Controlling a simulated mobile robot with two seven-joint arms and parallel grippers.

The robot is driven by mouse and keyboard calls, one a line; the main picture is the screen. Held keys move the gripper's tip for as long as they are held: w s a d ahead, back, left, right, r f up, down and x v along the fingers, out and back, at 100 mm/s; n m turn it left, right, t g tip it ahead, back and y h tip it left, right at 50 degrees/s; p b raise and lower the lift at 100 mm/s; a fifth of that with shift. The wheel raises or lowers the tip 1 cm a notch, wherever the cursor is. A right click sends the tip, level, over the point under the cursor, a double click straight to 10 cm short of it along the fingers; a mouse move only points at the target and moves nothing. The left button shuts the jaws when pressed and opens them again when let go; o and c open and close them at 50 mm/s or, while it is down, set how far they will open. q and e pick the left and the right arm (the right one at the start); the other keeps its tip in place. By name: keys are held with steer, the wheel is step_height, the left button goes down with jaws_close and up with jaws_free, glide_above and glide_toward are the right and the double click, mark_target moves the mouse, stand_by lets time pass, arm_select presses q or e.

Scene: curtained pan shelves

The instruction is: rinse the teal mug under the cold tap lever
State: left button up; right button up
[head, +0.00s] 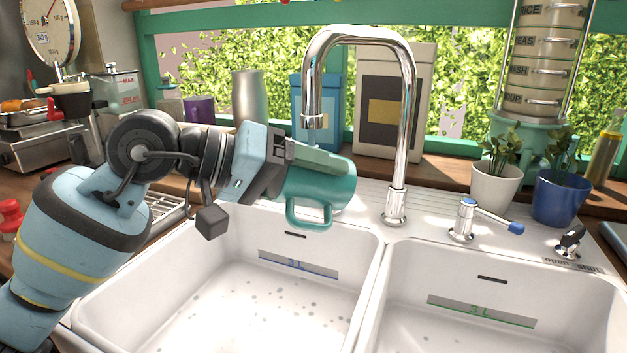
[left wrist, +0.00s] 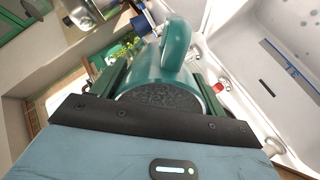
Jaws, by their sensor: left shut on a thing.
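The teal mug (head: 322,188) is tilted on its side above the left basin, its handle (head: 309,213) hanging down. My left gripper (head: 305,158) is shut on the mug. In the left wrist view, the mug (left wrist: 168,60) sits between the fingers, with its dark textured base facing the camera. The blue-tipped lever (head: 490,215) stands right of the tap's foot. My right gripper is not in view.
The left basin (head: 230,290) and right basin (head: 480,310) are empty. A black-handled fitting (head: 571,238) stands far right. A white pot (head: 495,187) and blue pot (head: 560,197) with plants are behind the lever. A red-tipped part (left wrist: 218,88) shows in the left wrist view.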

arm_select(q)
steer(key=shift+s, duration=0.1)
steer(key=s+d, duration=0.3)
steer(key=s, duration=0.6)
steer(key=shift+d, duration=0.4)
stand_by(0.8)
steer(key=s+d+r+p, duration=0.1)
steer(key=s+d+r, duration=0.1)
steer(key=s+r, duration=0.1)
steer(key=shift+s+p, duration=0.4)
steer(key=shift+s, duration=0.5)
steer(key=shift+w+a, duration=0.1)
steer(key=shift+w, duration=0.05)
